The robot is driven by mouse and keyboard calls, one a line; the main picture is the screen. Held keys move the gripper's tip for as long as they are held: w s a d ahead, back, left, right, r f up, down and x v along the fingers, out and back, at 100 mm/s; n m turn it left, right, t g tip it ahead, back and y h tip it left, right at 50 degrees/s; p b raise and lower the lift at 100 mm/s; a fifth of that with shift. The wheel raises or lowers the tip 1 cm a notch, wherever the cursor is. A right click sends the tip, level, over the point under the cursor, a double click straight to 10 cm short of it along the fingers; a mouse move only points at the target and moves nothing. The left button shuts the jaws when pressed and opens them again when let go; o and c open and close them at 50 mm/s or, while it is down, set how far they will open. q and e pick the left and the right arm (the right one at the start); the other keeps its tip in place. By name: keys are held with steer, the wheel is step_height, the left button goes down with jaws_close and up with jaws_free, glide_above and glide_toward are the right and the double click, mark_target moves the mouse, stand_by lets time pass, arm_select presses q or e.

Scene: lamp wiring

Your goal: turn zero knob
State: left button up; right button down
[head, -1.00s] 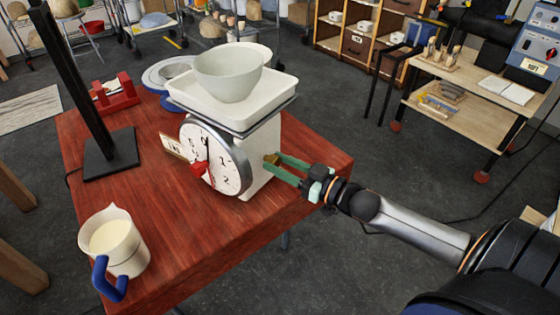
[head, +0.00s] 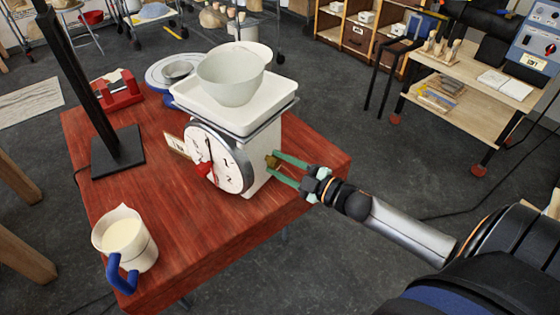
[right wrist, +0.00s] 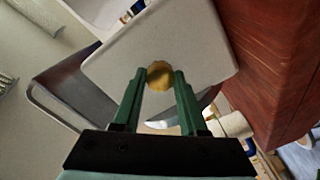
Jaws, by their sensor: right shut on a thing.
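A white kitchen scale (head: 262,150) with a round dial (head: 215,160) and a red pointer stands on the red wooden table. A tray (head: 240,108) and a pale bowl (head: 231,75) sit on top of it. The brass zero knob (head: 271,162) sticks out of the scale's right side. My right gripper (head: 277,164) has its green fingers on either side of the knob and is shut on it. The right wrist view shows the knob (right wrist: 160,75) between the fingertips, against the scale's side wall. My left gripper is not in view.
A jug (head: 125,237) with a blue handle and pale contents stands at the table's front left. A black stand (head: 118,152) rises at the left.

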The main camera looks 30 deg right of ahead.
steer(key=shift+a+n, duration=0.1)
steer(key=shift+n, duration=1.8)
steer(key=shift+c, duration=2.2)
jaws_free()
steer(key=shift+s, duration=0.15)
steer(key=v, duration=1.2)
steer(key=shift+s, duration=0.1)
